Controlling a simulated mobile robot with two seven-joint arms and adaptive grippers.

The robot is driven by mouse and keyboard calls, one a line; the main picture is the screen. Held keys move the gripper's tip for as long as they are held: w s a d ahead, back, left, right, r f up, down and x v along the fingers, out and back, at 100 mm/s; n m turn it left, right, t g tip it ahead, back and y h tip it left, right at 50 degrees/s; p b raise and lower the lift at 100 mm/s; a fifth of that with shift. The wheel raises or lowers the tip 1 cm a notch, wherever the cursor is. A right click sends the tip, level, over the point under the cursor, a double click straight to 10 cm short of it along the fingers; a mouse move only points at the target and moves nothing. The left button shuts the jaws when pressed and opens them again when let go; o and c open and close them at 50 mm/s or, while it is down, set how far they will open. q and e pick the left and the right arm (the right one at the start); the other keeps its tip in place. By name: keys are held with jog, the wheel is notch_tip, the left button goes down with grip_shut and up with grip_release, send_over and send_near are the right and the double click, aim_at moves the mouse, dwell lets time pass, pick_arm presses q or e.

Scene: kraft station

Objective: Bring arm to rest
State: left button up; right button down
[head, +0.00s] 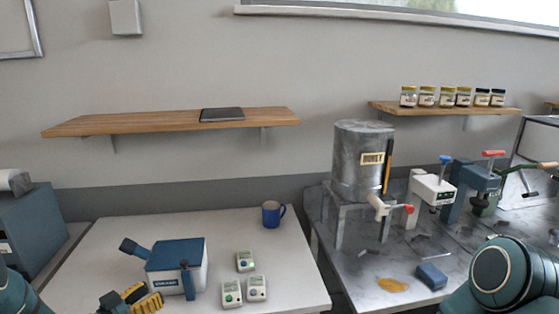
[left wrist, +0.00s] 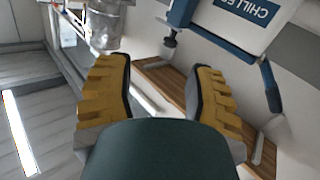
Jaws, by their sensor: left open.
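My left gripper (head: 128,298), with yellow finger pads, shows at the bottom left of the head view, in front of the blue and white box (head: 178,266). In the left wrist view my left gripper (left wrist: 157,68) has its two fingers wide apart with nothing held between them. My right arm's rounded link (head: 500,275) enters at the lower right of the head view. The right gripper itself is out of view.
On the white table (head: 100,240) are a blue mug (head: 272,214) and several small devices (head: 245,261). A metal honey tank (head: 358,165) stands on the metal bench (head: 350,265), near a blue block (head: 431,276). Wooden shelves (head: 160,121) hang above.

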pick_arm(q)
jog(key=s+d+f+n+g+y, duration=0.25)
jog(key=d+f, duration=0.25)
jog(key=f, duration=0.4)
jog(key=s+d+f+n+g+y, duration=0.2)
jog(key=d+f+n+g+y, duration=0.15)
jog(key=d+f, duration=0.4)
jog(key=s+d+f+n+g, duration=0.1)
jog(key=s+d+f+g, duration=0.25)
jog(key=s, duration=0.35)
jog(key=s+d+f+g+h, duration=0.1)
jog(key=s+d+f+g, duration=0.25)
jog(key=s, duration=0.45)
jog(key=s+d+f+n+g, duration=0.1)
jog(key=s+d+f+g, duration=0.15)
jog(key=s+d, duration=0.35)
jog(key=w+f+m+t+b, duration=0.2)
jog(key=w+f+b, duration=0.3)
jog(key=b, duration=0.5)
jog(key=shift+w+d, duration=0.2)
jog(key=shift+d, duration=0.25)
pick_arm(e)
notch_tip(320, 180, down, 10)
jog(key=s, duration=0.2)
jog(key=shift+s+a+g, duration=0.15)
jog(key=shift+g, duration=0.15)
pick_arm(q)
jog(key=shift+r, duration=0.1)
pick_arm(e)
jog(key=shift+r, duration=0.2)
